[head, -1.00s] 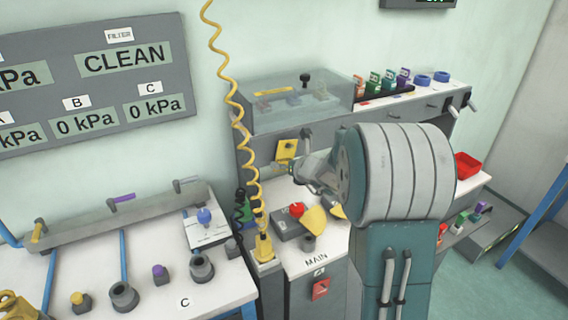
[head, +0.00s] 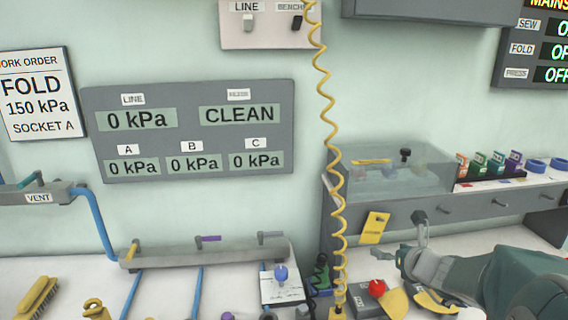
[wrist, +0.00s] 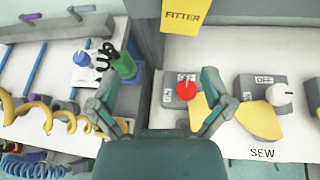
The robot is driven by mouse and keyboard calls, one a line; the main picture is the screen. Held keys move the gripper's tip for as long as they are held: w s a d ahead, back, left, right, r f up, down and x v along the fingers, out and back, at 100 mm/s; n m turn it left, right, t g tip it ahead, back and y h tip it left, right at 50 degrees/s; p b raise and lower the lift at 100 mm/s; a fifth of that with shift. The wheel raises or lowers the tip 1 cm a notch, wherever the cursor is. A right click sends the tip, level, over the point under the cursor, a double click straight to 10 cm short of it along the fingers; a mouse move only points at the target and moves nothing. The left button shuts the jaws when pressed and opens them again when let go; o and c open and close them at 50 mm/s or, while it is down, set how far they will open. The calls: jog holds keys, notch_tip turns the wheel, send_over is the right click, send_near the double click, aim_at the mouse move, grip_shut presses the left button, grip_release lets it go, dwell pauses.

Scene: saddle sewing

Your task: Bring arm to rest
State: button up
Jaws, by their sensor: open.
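My gripper (head: 408,250) is at the lower right of the head view, over the right-hand bench, and points left. In the wrist view its two fingers are spread apart (wrist: 160,84) with nothing between them. A red knob on a grey block (wrist: 182,90) lies below and beyond the fingers, near the right one; in the head view the red knob (head: 377,287) is just below my gripper. The yellow FITTER tag (wrist: 192,15) hangs on the front of the shelf behind, and also shows in the head view (head: 375,227).
A coiled yellow hose (head: 325,110) hangs left of my arm. A clear-covered case (head: 390,172) stands on the shelf behind. A white knob (wrist: 282,94) marked SEW is at the right. The wall panel (head: 190,130) reads 0 kPa and CLEAN. A brush (head: 38,298) lies at far left.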

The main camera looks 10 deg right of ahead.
jog(key=s+a+r+n+g+y, duration=0.1)
jog(key=s+a+n+g+y, duration=0.1)
jog(key=s+a+n, duration=0.5)
jog(key=s+a+r+n+g+y, duration=0.1)
jog(key=s+a+r+n+g, duration=0.15)
jog(key=a+n, duration=0.7)
jog(key=s+d+n+g+h, duration=0.1)
jog(key=s+n+h, duration=0.1)
jog(key=s+n, duration=0.5)
jog(key=s+f+n+g+h, duration=0.1)
jog(key=s+n+g+h, duration=0.1)
jog(key=s+n, duration=0.6)
jog(key=shift+s+d+f+n+h, duration=0.3)
jog(key=shift+n+h, duration=0.5)
jog(key=shift+n, duration=0.95)
jog(key=shift+w+r, duration=0.1)
jog(key=shift+r, duration=0.05)
